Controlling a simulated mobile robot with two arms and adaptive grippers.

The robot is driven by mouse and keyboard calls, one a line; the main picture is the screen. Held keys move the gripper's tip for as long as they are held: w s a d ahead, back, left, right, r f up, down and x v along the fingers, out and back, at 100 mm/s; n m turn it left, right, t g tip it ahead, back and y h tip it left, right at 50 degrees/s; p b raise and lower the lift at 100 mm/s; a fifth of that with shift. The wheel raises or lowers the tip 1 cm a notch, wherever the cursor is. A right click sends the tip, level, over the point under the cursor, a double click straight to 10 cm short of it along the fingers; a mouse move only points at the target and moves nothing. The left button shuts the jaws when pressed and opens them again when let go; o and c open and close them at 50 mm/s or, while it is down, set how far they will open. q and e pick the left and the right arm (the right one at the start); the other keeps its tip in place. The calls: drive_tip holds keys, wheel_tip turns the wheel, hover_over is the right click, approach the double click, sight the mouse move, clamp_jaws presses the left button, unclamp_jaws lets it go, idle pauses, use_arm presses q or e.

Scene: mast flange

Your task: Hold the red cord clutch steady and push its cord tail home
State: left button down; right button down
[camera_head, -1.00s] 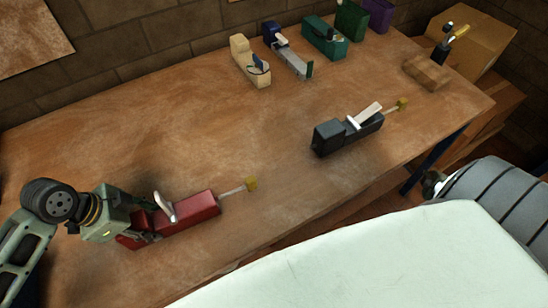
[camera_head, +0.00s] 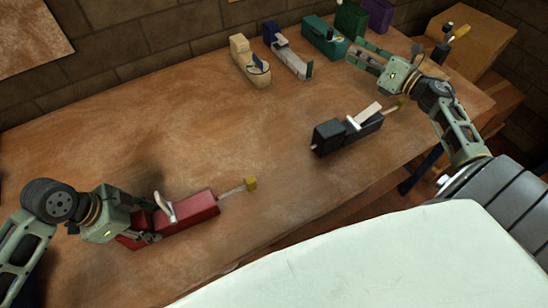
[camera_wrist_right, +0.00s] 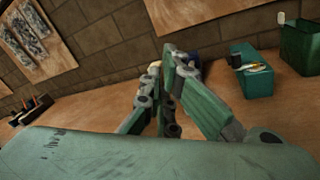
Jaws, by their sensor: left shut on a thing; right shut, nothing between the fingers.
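The red cord clutch (camera_head: 190,210) lies on the wooden bench at the front left in the head view. A pale lever stands up from its top. Its cord tail (camera_head: 236,189) sticks out of the right end and carries a yellow end piece (camera_head: 250,183). My left gripper (camera_head: 140,226) is shut on the left end of the red clutch; its fingertips are partly hidden. My right gripper (camera_head: 366,58) is raised over the back right of the bench, well away from the red clutch. It is shut and empty, and its fingers show in the right wrist view (camera_wrist_right: 170,60).
A black clutch (camera_head: 336,139) with its own yellow-ended cord lies at the right middle. Cream (camera_head: 250,66), blue (camera_head: 283,52) and teal (camera_head: 322,38) devices stand along the back. A cardboard box (camera_head: 470,42) is beyond the right end. The middle of the bench is clear.

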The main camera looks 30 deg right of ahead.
drive_tip(key=a+f+n+g+y, duration=0.2)
drive_tip(key=a+n+g+y, duration=0.55)
drive_tip(key=a, duration=0.85)
drive_tip(key=n+g+h, duration=0.3)
drive_tip(key=n+g, duration=0.7)
drive_tip(key=n, duration=0.3)
approach(255, 180)
drive_tip(key=d+f, duration=0.2)
drive_tip(key=d, duration=0.3)
drive_tip(key=shift+m+t, duration=0.25)
drive_tip(key=x, duration=0.9)
drive_tip(key=shift+s+a+f, duration=0.15)
drive_tip(key=shift+s+f, duration=0.05)
drive_tip(key=shift+s, duration=0.1)
drive_tip(key=shift+a, duration=0.15)
drive_tip(key=a, duration=0.6)
drive_tip(key=shift+w+a, duration=0.2)
drive_tip(key=shift+a, duration=0.15)
use_arm(q)
drive_tip(key=shift+d, duration=0.1)
